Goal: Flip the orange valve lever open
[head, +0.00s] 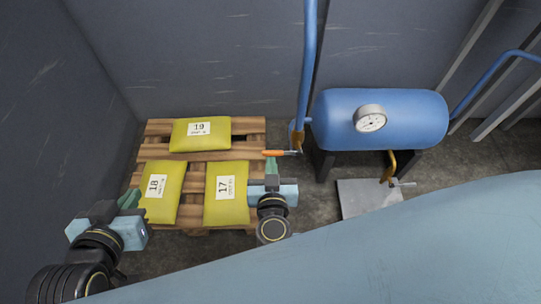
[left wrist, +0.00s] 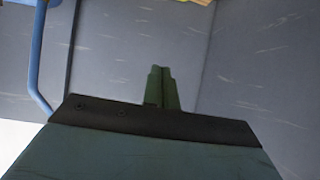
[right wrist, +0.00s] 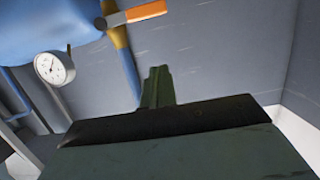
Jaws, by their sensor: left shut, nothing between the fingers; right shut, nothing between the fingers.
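The orange valve lever (head: 277,152) sticks out to the left from a brass valve (head: 297,140) on the blue vertical pipe, left of the blue tank (head: 335,115). In the right wrist view the lever (right wrist: 146,11) lies at the top, beyond and left of the fingertips. My right gripper (head: 271,166) is shut and empty, just below the lever in the head view; its green fingers (right wrist: 157,85) show together, with a visible gap to the lever. My left gripper (head: 130,197) is shut and empty at the lower left, and its fingers (left wrist: 160,86) point at the wall.
Yellow bags numbered 19 (head: 185,142), 18 (head: 160,207) and 17 (head: 226,207) lie on a wooden pallet (head: 250,125). The tank carries a gauge (head: 370,118). A second valve (head: 388,170) hangs below it over a grey plate (head: 360,200). Walls stand behind and left.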

